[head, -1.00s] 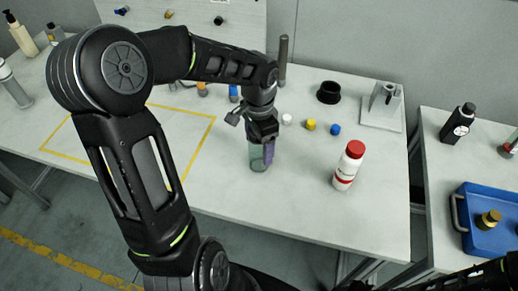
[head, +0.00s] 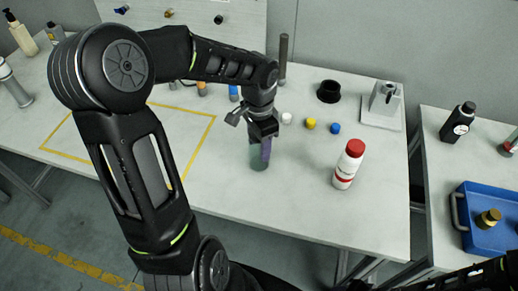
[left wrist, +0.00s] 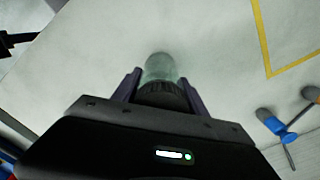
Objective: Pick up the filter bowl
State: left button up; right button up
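The filter bowl (head: 257,160) is a greenish see-through cup. It stands upright on the bench under my left gripper (head: 262,146). In the left wrist view the bowl (left wrist: 160,68) shows with a dark ribbed collar, between the two purple fingers of my left gripper (left wrist: 162,84). The fingers are in close on both sides of the collar and appear shut on it. In the head view one finger hides part of the bowl's right side. Only dark parts of my right arm show at the bottom right edge; its finger state cannot be made out.
A white bottle with a red cap (head: 349,164) stands right of the bowl. White, yellow (head: 310,124) and blue caps lie behind it. A black ring (head: 328,92) and a metal fixture (head: 384,100) stand farther back. The bench front is clear.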

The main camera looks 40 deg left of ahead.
pick_arm(q)
jog(key=c, duration=0.9)
notch_tip(320, 180, up, 10)
jog(key=shift+b, duration=0.3)
dwell(0.4)
